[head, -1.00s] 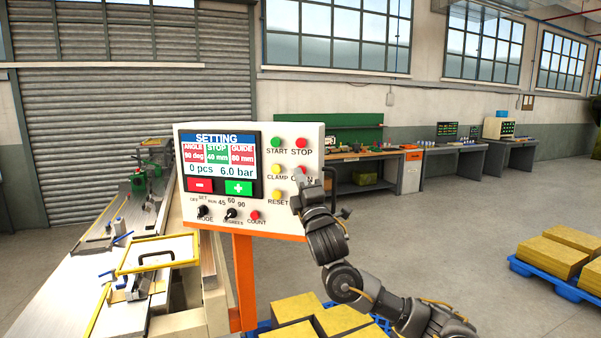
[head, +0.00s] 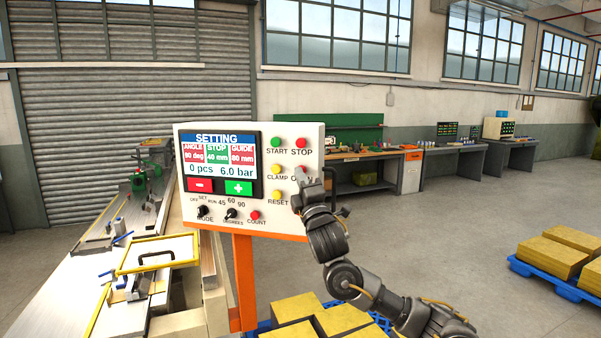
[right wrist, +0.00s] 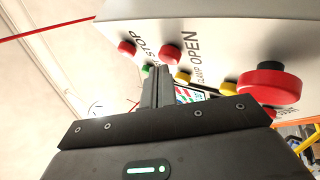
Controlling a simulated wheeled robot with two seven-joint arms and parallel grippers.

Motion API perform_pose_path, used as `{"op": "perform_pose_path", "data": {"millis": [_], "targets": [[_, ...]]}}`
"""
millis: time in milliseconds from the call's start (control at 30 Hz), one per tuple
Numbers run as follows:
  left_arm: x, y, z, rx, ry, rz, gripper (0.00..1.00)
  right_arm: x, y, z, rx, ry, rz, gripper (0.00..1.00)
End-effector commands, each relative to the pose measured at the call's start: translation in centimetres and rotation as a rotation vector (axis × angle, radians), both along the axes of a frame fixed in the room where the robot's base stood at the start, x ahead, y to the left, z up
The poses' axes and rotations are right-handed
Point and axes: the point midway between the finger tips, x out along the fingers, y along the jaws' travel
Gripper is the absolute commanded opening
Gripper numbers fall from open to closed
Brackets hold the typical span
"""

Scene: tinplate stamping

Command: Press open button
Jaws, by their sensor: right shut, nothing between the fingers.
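The control panel (head: 222,180) stands on an orange post, with a setting screen and several buttons. The red OPEN button (right wrist: 170,53) shows beside its label in the right wrist view. My right gripper (head: 300,184) is shut and empty at the right part of the panel face. Its closed fingers (right wrist: 158,78) point toward the buttons, just below the OPEN button in the wrist picture; I cannot tell whether they touch anything. My left gripper is not in view.
The red STOP button (head: 301,143), yellow CLAMP button (head: 276,170) and yellow RESET button (head: 277,195) are close by. A large red button (right wrist: 270,82) sticks out at right in the wrist view. Yellow blocks (head: 292,308) lie below the panel.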

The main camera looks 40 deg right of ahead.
Motion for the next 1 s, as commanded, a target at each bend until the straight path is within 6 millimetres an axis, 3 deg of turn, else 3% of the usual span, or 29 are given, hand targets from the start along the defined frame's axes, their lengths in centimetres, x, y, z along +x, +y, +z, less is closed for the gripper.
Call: {"op": "perform_pose_path", "data": {"millis": [1000], "targets": [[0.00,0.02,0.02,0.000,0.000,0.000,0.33,0.53,-0.82,0.06,0.001,-0.001,-0.002,0.00]]}}
